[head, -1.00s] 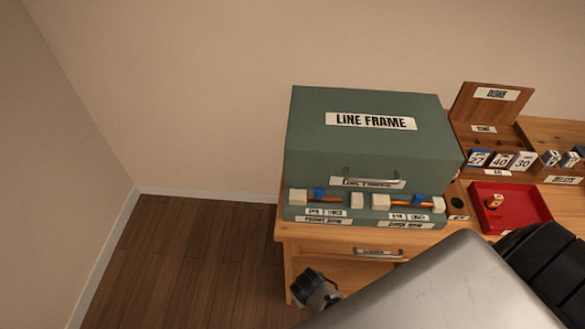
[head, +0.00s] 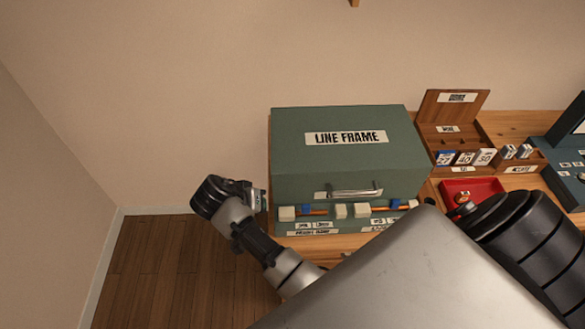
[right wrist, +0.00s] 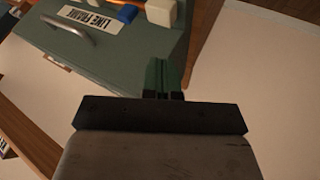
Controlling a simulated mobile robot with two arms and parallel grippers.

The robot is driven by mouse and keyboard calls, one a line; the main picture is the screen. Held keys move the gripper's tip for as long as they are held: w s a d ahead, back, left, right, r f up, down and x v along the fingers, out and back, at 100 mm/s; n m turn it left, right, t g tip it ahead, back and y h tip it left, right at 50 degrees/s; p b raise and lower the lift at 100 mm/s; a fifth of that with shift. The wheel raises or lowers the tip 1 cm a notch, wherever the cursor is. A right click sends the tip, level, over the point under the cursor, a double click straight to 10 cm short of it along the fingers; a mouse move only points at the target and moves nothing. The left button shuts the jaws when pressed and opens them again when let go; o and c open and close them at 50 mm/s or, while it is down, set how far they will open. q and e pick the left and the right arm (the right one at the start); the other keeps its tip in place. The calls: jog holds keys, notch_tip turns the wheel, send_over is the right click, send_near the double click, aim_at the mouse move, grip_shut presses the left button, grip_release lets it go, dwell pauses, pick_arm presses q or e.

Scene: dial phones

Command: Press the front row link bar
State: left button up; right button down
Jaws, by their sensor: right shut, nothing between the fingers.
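The green LINE FRAME box (head: 345,165) stands on the wooden desk. Along its front ledge are two sets of white blocks, each with an orange bar and a blue piece. The left set (head: 315,212) sits above a label that seems to read FRONT ROW; the right set (head: 382,209) has a label too small to read. My right gripper (head: 262,199) is shut and empty beside the box's left front corner. In the right wrist view its fingers (right wrist: 163,78) are near a white block (right wrist: 160,12) and a blue piece (right wrist: 127,13); contact cannot be told. My left gripper is not in view.
A metal handle (head: 350,190) sticks out of the box front. To the right are a wooden rack (head: 455,105) with number tiles, a red tray (head: 480,187) and a teal unit (head: 565,150). Left of the desk is open floor (head: 160,260).

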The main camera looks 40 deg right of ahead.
jog(key=shift+d, duration=0.1)
jog(key=p, duration=0.2)
send_near(293, 213)
jog(key=w+f, duration=0.1)
jog(key=d+f, duration=0.1)
jog(key=w+d+f, duration=0.1)
jog(key=f, duration=0.1)
jog(key=shift+w+d+f, duration=0.1)
jog(key=shift+w+d, duration=0.15)
jog(key=shift+w, duration=0.1)
jog(key=d+p, duration=0.1)
jog(key=s+d+p, duration=0.1)
jog(key=shift+s+d+f, duration=0.15)
jog(key=shift+s+d, duration=0.1)
jog(key=shift+d, duration=0.1)
jog(key=shift+s+d+f+p, duration=0.2)
jog(key=shift+s+d+p, duration=0.15)
jog(key=shift+d, duration=0.15)
jog(key=shift+w, duration=0.1)
